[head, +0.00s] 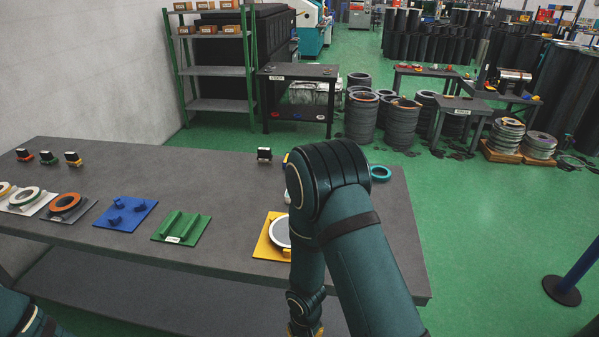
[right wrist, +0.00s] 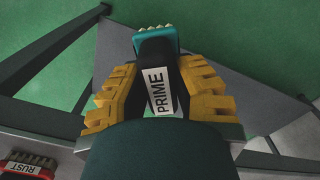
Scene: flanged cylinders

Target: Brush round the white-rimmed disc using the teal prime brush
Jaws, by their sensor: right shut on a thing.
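My right gripper (right wrist: 157,82) is shut on the teal prime brush (right wrist: 155,42), with yellow fingers on both sides of its dark handle. The handle has a PRIME label, and pale bristles show at the far end. In the head view only a bit of yellow of this gripper shows at the bottom edge, below my right arm. The white-rimmed disc (head: 280,232) is grey and lies on a yellow plate (head: 262,248) near the table's front edge. My right arm hides its right side. The brush is hidden in the head view. My left gripper is out of view.
The grey table (head: 230,190) also bears a green plate (head: 170,238), a blue plate (head: 138,205), ringed parts at left, and several small dark-topped items along the back. A teal ring (head: 380,172) lies at right. A red RUST brush (right wrist: 30,165) shows in the wrist view.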

